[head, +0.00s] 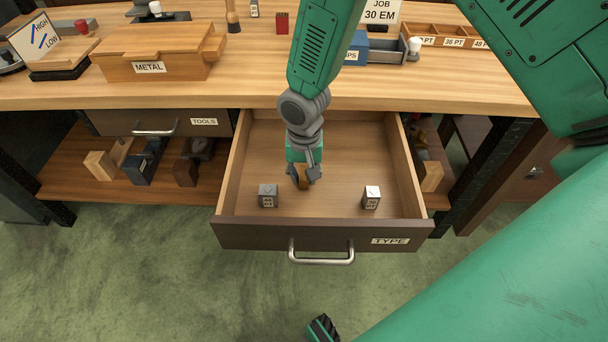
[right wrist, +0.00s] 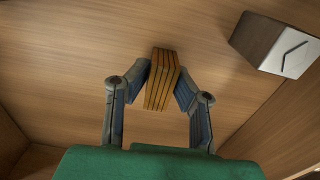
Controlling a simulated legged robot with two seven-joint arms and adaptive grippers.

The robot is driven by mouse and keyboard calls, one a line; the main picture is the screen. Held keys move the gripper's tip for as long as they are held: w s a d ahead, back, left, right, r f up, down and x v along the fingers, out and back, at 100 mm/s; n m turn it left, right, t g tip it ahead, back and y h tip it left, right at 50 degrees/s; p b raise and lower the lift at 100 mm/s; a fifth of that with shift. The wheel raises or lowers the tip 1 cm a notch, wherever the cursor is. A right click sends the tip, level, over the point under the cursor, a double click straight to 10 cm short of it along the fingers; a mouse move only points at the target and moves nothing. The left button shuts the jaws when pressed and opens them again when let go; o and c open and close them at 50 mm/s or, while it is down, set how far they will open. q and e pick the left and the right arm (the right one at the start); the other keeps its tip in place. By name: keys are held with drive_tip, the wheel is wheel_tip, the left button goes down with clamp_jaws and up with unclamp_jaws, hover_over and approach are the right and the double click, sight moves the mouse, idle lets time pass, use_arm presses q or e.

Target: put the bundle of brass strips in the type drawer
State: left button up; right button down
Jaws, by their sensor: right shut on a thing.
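The type drawer (head: 388,222) is pulled open below the bench top, with a TYPE label on its front. My right gripper (head: 303,180) reaches down inside it and is shut on the bundle of brass strips (head: 303,172). In the right wrist view the bundle (right wrist: 161,80) stands between the two fingers of the right gripper (right wrist: 162,88), close over the drawer floor; I cannot tell whether it touches. A black fingertip of what seems my left gripper (head: 322,328) shows at the bottom edge of the head view, too little to judge.
Two type blocks, a dark one (head: 268,195) and a lighter one (head: 371,197), stand in the drawer either side of my right gripper. The TOOLS drawer (head: 165,123) is shut at left. Bare drawer floor lies around the bundle. A METAL box (head: 160,50) stands on the bench.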

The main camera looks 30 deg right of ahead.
drive_tip(key=shift+f, duration=0.1)
drive_tip(key=c, duration=1.6)
unclamp_jaws()
drive_tip(key=shift+d+f, duration=0.1)
drive_tip(key=shift+o, duration=1)
drive_tip(key=shift+d, duration=0.2)
use_arm(q)
drive_tip(key=shift+d+r, duration=0.1)
drive_tip(key=shift+d, duration=0.35)
use_arm(e)
drive_tip(key=shift+d, duration=0.2)
drive_tip(key=shift+a, duration=0.1)
use_arm(q)
drive_tip(key=r+p, duration=0.3)
drive_tip(key=shift+a+r, duration=0.2)
use_arm(e)
wheel_tip(320, 180, up, 12)
drive_tip(key=shift+a, duration=0.15)
use_arm(q)
drive_tip(key=shift+r+p, duration=0.1)
drive_tip(key=shift+p, duration=0.25)
use_arm(e)
drive_tip(key=shift+r, duration=0.25)
